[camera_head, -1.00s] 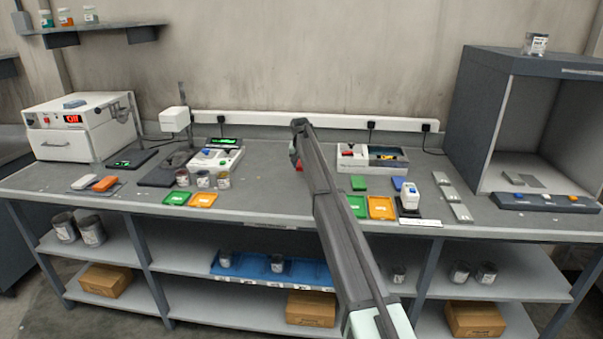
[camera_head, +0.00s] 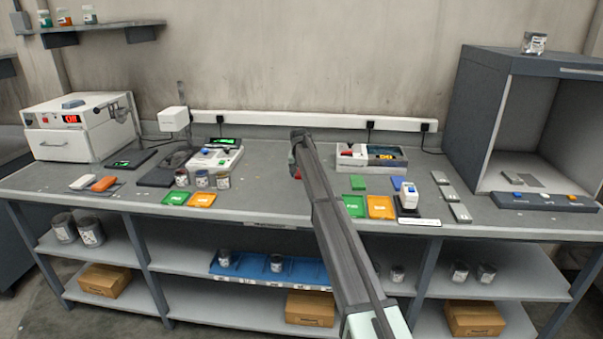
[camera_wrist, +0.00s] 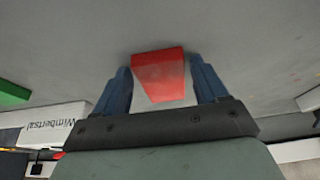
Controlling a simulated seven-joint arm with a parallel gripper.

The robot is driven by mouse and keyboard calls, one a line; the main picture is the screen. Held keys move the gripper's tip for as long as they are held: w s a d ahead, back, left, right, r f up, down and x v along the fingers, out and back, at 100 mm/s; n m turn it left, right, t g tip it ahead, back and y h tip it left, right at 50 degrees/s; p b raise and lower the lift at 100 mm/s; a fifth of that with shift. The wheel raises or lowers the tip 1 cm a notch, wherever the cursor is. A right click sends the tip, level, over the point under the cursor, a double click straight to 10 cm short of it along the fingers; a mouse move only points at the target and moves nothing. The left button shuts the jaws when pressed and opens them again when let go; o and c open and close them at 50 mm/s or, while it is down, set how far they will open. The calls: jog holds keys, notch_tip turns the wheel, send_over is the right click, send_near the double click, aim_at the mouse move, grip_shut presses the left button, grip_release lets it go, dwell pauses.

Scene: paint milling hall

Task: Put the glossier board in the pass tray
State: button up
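My gripper (camera_wrist: 160,85) has its two blue fingers on either side of a red block (camera_wrist: 158,75) with a pale lower face. The fingers are close to its sides, but I cannot tell whether they grip it. A little red shows beside my arm in the head view. Several grey boards (camera_head: 449,193) lie in a row on the right of the bench; their gloss is hard to tell apart. A green tray (camera_head: 355,206) lies right of my arm, another green tray (camera_head: 174,198) to the left. Their lettering is too small to read.
Orange trays (camera_head: 381,207) and (camera_head: 202,200) sit beside the green ones. A white instrument (camera_head: 409,196) stands near the boards. Small cans (camera_head: 202,179) stand by the left trays. A grey booth (camera_head: 500,120) bounds the right. Bare bench lies left of my arm.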

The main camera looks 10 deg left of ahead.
jog(key=shift+o, duration=0.8)
jog(key=shift+r, duration=0.2)
jog(key=v, duration=1.1)
jog(key=shift+o, duration=0.5)
jog(key=shift+s+r, duration=0.15)
jog(key=shift+r, duration=0.25)
